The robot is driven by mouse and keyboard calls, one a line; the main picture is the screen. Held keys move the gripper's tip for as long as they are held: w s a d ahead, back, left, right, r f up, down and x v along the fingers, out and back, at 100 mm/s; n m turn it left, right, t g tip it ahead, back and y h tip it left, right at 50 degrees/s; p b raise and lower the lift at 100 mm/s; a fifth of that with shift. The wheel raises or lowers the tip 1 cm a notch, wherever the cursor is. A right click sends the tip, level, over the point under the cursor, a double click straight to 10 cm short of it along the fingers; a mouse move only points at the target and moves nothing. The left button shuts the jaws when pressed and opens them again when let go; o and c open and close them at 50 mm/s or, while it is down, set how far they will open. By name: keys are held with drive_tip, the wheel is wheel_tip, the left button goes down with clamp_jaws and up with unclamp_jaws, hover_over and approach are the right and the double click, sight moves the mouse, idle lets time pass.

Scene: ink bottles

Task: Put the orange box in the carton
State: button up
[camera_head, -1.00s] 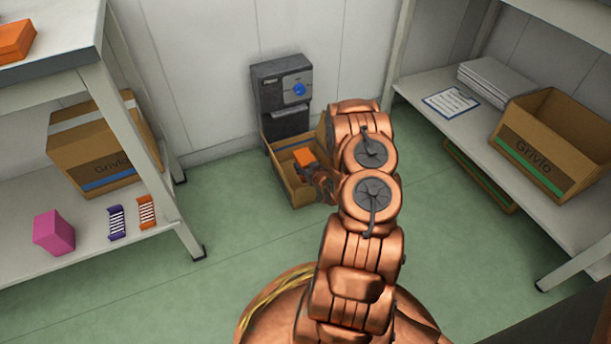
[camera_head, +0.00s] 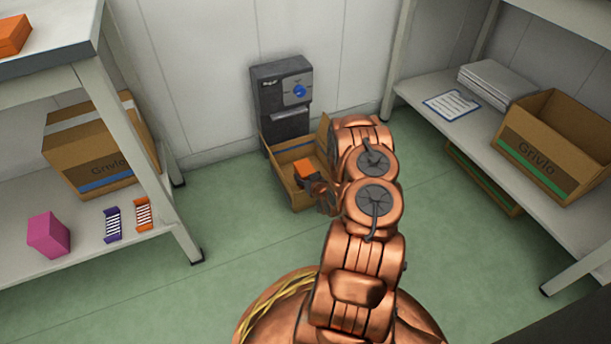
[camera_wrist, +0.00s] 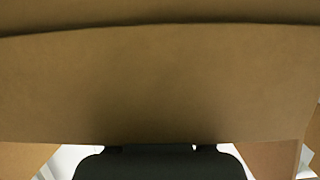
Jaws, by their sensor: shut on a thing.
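An orange box (camera_head: 303,168) shows at the end of my arm, over or inside the open carton (camera_head: 280,183) on the floor. My gripper (camera_head: 311,181) is shut on the orange box; my arm partly hides both. Whether the box touches the carton's bottom I cannot tell. In the wrist view, a brown cardboard surface (camera_wrist: 160,85) fills most of the picture, and my gripper's dark body (camera_wrist: 158,163) shows at the bottom edge. The box does not show there.
A dark dispenser (camera_head: 283,95) stands behind the carton against the wall. Another orange box (camera_head: 12,36) lies on the left upper shelf. A closed carton (camera_head: 92,145) and a pink box (camera_head: 48,235) are below. An open carton (camera_head: 560,150) stands on the right shelf.

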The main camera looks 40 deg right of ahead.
drive_tip(key=shift+f, duration=0.25)
drive_tip(key=o, duration=1.4)
drive_tip(key=shift+r, duration=0.15)
